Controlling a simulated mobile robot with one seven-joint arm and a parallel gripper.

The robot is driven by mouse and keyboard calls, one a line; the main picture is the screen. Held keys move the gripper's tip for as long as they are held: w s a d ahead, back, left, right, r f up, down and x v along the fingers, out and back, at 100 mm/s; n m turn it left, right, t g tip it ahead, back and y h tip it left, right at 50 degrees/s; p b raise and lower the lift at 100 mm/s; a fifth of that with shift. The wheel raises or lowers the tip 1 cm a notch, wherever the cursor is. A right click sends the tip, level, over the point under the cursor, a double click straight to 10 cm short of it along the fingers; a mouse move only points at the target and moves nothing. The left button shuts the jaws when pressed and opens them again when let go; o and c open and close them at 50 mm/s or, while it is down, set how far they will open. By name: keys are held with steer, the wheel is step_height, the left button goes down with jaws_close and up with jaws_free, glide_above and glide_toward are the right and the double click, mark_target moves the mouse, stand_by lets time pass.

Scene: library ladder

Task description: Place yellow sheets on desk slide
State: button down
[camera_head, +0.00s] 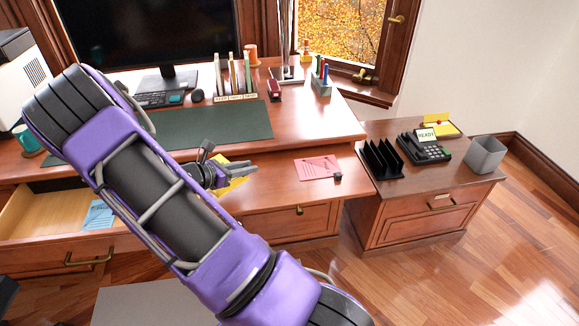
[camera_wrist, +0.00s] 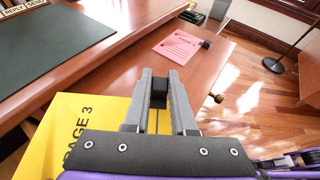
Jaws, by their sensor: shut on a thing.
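My gripper (camera_head: 236,168) is over the lower wooden ledge at the desk front, which looks like the desk slide (camera_head: 285,200). In the wrist view my gripper (camera_wrist: 158,88) is shut on a small dark block at the edge of a yellow sheet (camera_wrist: 80,118) printed "PAGE 3". The sheet is partly hidden by the gripper; in the head view the yellow sheet (camera_head: 230,182) shows just beneath the fingers. I cannot tell whether it touches the slide or how many sheets there are. A pink sheet (camera_head: 315,168) with a black block at its corner lies to the right on the slide.
An open drawer at left holds a blue sheet (camera_head: 99,215). The side cabinet (camera_head: 440,185) bears a black file rack (camera_head: 382,160), a telephone (camera_head: 425,149), a yellow item (camera_head: 440,120) and a grey bin (camera_head: 484,154). A green mat (camera_head: 215,124) lies on the upper desktop.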

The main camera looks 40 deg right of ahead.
steer(key=d+m+g, duration=0.2)
steer(key=d, duration=0.7)
glide_above(275, 182)
step_height(275, 182, down, 5)
steer(key=shift+w+r+b, duration=0.1)
steer(key=shift+r+b, duration=0.05)
steer(key=shift+b, duration=0.15)
steer(key=shift+f+b, duration=0.3)
steer(key=shift+f, duration=2.05)
steer(key=shift+f, duration=0.1)
steer(key=shift+f, duration=0.15)
steer(key=c, duration=0.7)
jaws_free()
steer(key=shift+c, duration=0.2)
